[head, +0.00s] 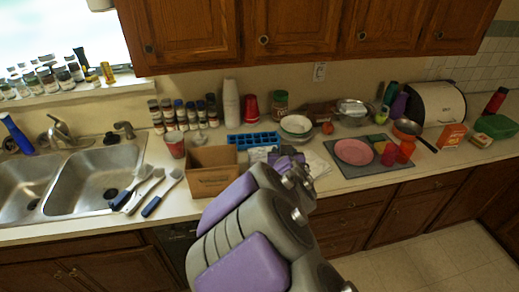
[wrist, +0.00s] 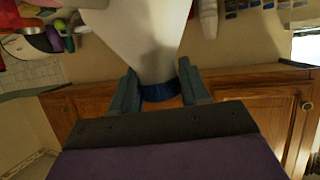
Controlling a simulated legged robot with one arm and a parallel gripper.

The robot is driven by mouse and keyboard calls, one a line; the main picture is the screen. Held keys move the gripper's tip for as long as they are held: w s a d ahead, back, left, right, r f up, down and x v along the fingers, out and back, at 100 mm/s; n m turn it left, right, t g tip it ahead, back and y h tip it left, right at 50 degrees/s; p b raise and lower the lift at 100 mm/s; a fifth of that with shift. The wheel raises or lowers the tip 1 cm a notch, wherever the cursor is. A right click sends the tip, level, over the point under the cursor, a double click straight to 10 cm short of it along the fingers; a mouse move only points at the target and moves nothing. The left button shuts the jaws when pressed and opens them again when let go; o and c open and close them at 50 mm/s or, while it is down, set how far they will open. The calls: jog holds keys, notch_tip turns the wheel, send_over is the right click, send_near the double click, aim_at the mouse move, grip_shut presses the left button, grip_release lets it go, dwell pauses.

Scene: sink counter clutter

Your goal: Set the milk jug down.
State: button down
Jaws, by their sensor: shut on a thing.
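The milk jug (wrist: 140,30) is a pale, whitish body with a dark blue cap or neck band (wrist: 165,92) in the wrist view. My gripper (wrist: 158,78) is shut on it, one finger on each side of the narrow neck. The jug widens away from the fingers and runs out of the picture's top edge, so its base is hidden. In the head view, my arm covers most of the gripper and I cannot clearly make out the jug. Whether the jug touches the counter cannot be told.
A cardboard box (head: 212,182) stands left of my arm. A blue tray (head: 252,140) and a white bowl (head: 296,124) lie behind it. A pink plate (head: 354,151) on a grey mat (head: 376,165) is to the right. The sink (head: 95,178) is at left, with brushes beside it.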

jog(key=d+f+m+h, duration=0.1)
jog(key=d+m+h, duration=0.2)
jog(key=d, duration=0.5)
jog(key=shift+d+f+h, duration=0.25)
jog(key=shift+d+h, duration=0.05)
jog(key=shift+h, duration=0.2)
jog(key=shift+w, duration=0.1)
